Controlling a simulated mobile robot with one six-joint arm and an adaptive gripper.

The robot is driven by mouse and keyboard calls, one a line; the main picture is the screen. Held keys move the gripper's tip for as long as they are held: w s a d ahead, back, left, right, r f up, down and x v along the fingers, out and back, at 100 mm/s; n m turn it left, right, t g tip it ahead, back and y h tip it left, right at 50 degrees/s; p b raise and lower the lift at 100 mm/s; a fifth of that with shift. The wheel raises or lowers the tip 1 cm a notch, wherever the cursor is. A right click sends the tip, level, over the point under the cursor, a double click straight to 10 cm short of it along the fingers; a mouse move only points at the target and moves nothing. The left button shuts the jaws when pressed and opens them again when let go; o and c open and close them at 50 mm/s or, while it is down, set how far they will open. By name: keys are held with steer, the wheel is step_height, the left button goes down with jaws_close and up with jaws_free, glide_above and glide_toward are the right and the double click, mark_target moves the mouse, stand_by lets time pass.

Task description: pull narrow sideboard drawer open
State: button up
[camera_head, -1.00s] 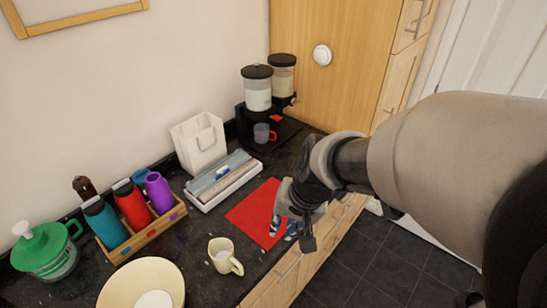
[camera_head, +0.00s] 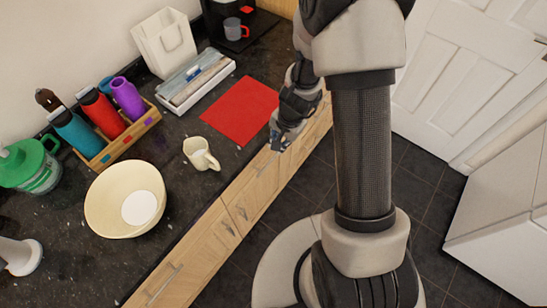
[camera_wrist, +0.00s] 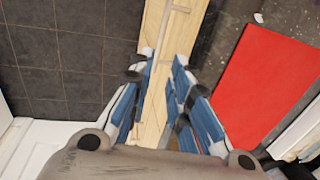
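The wooden sideboard (camera_head: 205,262) runs below the dark counter, with several pale fronts and slim metal handles. A handle (camera_head: 228,229) shows on a middle front, and another (camera_head: 164,284) on the front nearer the bottom edge. I cannot tell for certain which front is the narrow drawer. My gripper (camera_head: 279,144) hangs just off the counter's front edge beside the red mat. In the wrist view my gripper (camera_wrist: 163,72) is open, its blue-padded fingers apart over a wooden front (camera_wrist: 155,100). A thin handle (camera_wrist: 169,52) lies between or below the fingers; contact is not clear.
A red mat (camera_head: 240,110), mug (camera_head: 201,154), cream bowl (camera_head: 108,205) and bottle crate (camera_head: 118,140) stand on the counter. The dark tiled floor (camera_head: 400,172) before the sideboard is free apart from my base. A white door (camera_head: 468,70) is at right.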

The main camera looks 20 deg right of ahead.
mark_target(273, 159)
steer(key=f+b, duration=0.2)
steer(key=f, duration=0.2)
steer(key=w+a+f+b, duration=0.1)
steer(key=f+b, duration=0.1)
steer(key=f, duration=0.1)
steer(key=w+f+b, duration=0.1)
steer(key=f+b, duration=0.1)
steer(key=f, duration=0.2)
steer(key=shift+a+f, duration=0.15)
steer(key=shift+f, duration=0.2)
steer(key=shift+c, duration=0.2)
jaws_close()
